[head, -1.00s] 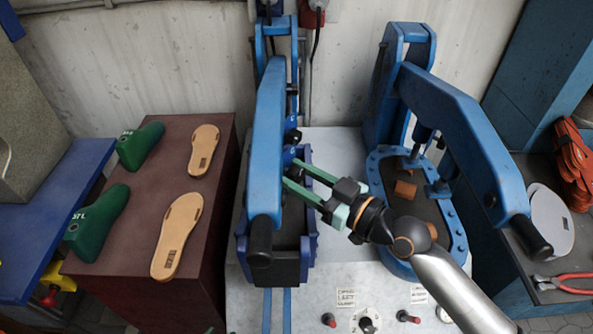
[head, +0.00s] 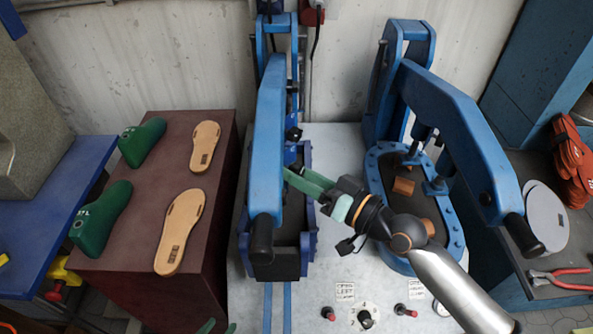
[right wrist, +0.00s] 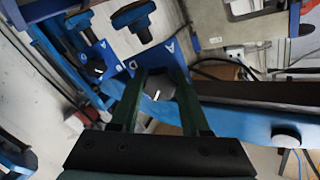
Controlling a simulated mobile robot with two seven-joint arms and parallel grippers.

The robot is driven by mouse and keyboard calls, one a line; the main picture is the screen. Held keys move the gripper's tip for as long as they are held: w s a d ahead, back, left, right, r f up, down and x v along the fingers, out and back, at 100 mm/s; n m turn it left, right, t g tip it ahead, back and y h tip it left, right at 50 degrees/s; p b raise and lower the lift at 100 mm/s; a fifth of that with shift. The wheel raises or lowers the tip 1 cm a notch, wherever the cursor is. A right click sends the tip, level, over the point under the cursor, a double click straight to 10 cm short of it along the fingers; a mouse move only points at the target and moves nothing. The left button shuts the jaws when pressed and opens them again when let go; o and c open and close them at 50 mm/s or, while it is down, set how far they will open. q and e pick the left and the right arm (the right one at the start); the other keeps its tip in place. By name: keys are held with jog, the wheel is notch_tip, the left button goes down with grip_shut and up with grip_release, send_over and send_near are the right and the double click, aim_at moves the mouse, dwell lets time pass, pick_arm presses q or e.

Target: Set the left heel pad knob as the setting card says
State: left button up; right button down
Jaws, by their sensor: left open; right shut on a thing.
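My right gripper (head: 290,178) reaches in from the right to the side of the left press (head: 270,110), under its blue lever arm. In the right wrist view its green fingers (right wrist: 157,95) are shut on a dark knob (right wrist: 160,88) with a white mark on its face. The head view does not show this knob clearly. The tips of my left gripper (head: 218,327) show at the bottom edge, open and empty.
The right press (head: 450,115) stands close to my right arm. Two tan soles (head: 180,232) and two green lasts (head: 100,220) lie on the brown stand at left. A selector dial (head: 365,318) and red-tipped switches are on the front panel. Pliers (head: 562,280) lie at right.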

dwell(0.3)
jog(key=shift+c, duration=1.9)
grip_release()
jog(key=shift+d, duration=0.1)
jog(key=b+v, duration=0.4)
jog(key=v, duration=0.8)
jog(key=shift+s+b, duration=0.25)
jog(key=shift+b, duration=0.1)
